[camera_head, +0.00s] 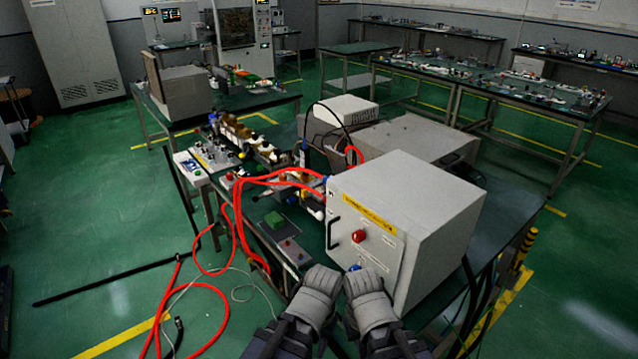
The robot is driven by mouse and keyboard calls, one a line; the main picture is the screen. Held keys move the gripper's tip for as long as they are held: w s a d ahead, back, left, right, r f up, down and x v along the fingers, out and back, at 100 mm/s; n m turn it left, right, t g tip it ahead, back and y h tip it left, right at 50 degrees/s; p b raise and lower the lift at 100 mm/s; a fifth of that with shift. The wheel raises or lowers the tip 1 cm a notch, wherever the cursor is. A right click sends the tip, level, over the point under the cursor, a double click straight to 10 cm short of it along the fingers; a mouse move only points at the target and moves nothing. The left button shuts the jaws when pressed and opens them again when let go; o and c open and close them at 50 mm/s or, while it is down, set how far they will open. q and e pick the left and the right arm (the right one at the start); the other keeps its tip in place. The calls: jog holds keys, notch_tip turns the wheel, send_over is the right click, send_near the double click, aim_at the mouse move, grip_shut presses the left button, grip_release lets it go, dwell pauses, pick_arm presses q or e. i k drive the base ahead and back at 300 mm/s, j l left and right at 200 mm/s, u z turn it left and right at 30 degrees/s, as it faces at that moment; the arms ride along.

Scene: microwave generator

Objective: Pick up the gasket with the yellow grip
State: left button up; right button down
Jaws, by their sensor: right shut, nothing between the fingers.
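I cannot make out a gasket with a yellow grip in the head view; it is hidden or too small to tell among the parts on the bench. My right gripper (364,283) is shut and empty at the bottom middle, just in front of the large grey box (425,210). My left gripper (318,281) is close beside it on the left, over the near end of the bench. Its fingertips are too unclear to tell open from shut.
The box has a yellow label (369,213), a red knob (359,236) and a black handle. Red hoses (236,222) run from the bench to the floor.

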aim_at(304, 194)
jog(key=i+j, duration=0.1)
jog(key=j, duration=0.2)
jog(key=i+j, duration=0.15)
jog(key=j, duration=0.15)
jog(key=i+j+z, duration=0.1)
jog(key=j+z, duration=0.2)
jog(key=z, duration=0.15)
jog(key=i+j+z, duration=0.1)
jog(key=j+z, duration=0.25)
jog(key=z, duration=0.15)
jog(key=j+z, duration=0.45)
jog(key=l, duration=0.1)
